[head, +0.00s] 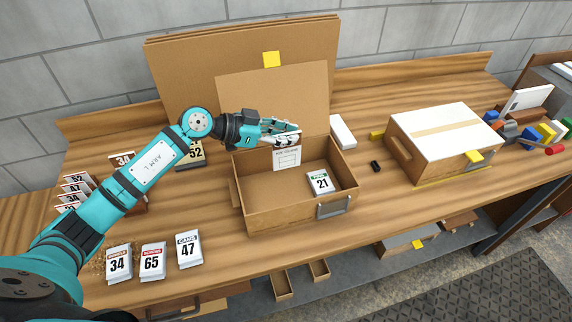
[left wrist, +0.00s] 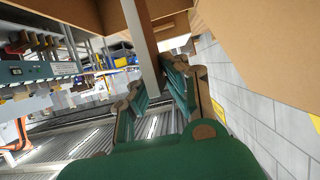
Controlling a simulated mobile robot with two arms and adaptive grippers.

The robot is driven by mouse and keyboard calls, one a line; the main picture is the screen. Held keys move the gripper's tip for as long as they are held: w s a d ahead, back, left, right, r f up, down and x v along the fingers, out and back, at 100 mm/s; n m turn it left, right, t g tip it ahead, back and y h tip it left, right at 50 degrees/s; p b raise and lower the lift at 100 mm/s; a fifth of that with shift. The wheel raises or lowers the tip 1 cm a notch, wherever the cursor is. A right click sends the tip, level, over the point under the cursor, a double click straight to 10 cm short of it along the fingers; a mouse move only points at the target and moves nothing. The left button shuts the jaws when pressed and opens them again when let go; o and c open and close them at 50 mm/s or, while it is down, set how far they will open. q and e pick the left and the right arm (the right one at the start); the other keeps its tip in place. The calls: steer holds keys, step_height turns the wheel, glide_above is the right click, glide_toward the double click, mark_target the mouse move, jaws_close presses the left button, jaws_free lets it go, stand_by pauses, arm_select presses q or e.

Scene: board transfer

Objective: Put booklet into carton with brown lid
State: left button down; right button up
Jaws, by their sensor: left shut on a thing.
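The carton with the brown lid (head: 258,207) stands open in the middle of the bench, its brown lid (head: 290,92) raised at the back. A white booklet with 21 (head: 318,182) lies inside at the right. My left gripper (head: 288,136) is above the carton's back edge, shut on a thin white booklet (head: 287,158) that hangs down in front of the carton's back wall. In the left wrist view my fingers (left wrist: 160,95) close around a thin greyish strip (left wrist: 142,45), seen edge-on. My right gripper is not in view.
A carton with a white lid (head: 445,130) is shut at the right. A white block (head: 343,131) and a small black item (head: 375,166) lie between the cartons.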

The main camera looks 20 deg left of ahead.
arm_select(q)
steer(key=shift+r, duration=0.1)
steer(key=c, duration=1.3)
jaws_free()
steer(key=shift+c, duration=0.2)
steer(key=shift+s+a, duration=0.1)
steer(key=shift+a, duration=0.1)
steer(key=v, duration=1.1)
steer(key=shift+s+a, duration=0.15)
steer(key=shift+s, duration=0.05)
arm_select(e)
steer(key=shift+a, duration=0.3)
arm_select(q)
steer(key=shift+r, duration=0.1)
